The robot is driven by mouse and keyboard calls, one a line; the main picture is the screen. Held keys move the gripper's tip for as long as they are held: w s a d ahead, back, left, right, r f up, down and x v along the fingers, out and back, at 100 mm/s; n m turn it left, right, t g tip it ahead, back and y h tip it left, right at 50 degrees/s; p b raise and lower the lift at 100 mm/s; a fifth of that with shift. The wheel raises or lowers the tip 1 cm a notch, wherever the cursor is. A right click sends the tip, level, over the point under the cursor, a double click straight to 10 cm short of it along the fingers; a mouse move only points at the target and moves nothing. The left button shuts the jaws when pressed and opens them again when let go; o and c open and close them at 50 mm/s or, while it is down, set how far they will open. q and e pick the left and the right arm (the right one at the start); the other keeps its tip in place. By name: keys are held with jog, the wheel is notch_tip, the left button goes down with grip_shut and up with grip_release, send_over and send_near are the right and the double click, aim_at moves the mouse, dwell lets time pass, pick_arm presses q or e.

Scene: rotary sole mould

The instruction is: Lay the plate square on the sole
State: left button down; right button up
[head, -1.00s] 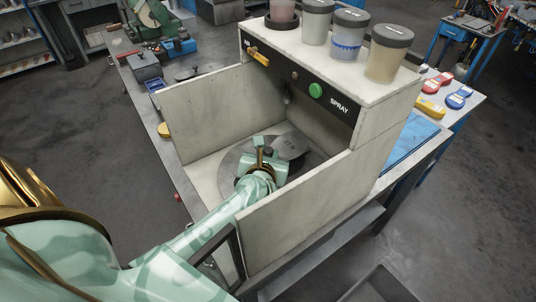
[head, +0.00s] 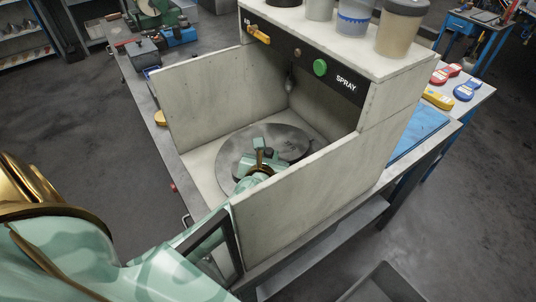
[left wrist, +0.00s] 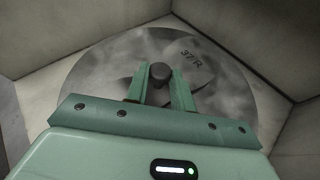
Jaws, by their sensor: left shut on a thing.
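My left gripper (head: 264,148) reaches down inside the spray booth, above the round grey disc (head: 229,158). In the left wrist view its two fingers (left wrist: 160,88) are shut on the dark round knob (left wrist: 160,71) of a grey plate. The plate (left wrist: 197,60) is marked 37R and reaches out beyond the fingers to the upper right. It also shows in the head view (head: 289,143), low over the disc. Whether it touches what is under it I cannot tell. No sole can be made out; the plate and gripper cover the disc's middle. My right gripper is not in view.
Pale booth walls stand close on the left (head: 215,98) and right (head: 305,190) of my arm. The panel above has a green button (head: 320,67). Lidded jars (head: 402,28) stand on top. A blue mat (head: 418,132) and coloured soles (head: 437,99) lie on the bench to the right.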

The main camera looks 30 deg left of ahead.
pick_arm(q)
jog(key=shift+f, duration=0.25)
dwell(0.4)
jog(key=c, duration=1.1)
grip_release()
jog(key=shift+r, duration=0.1)
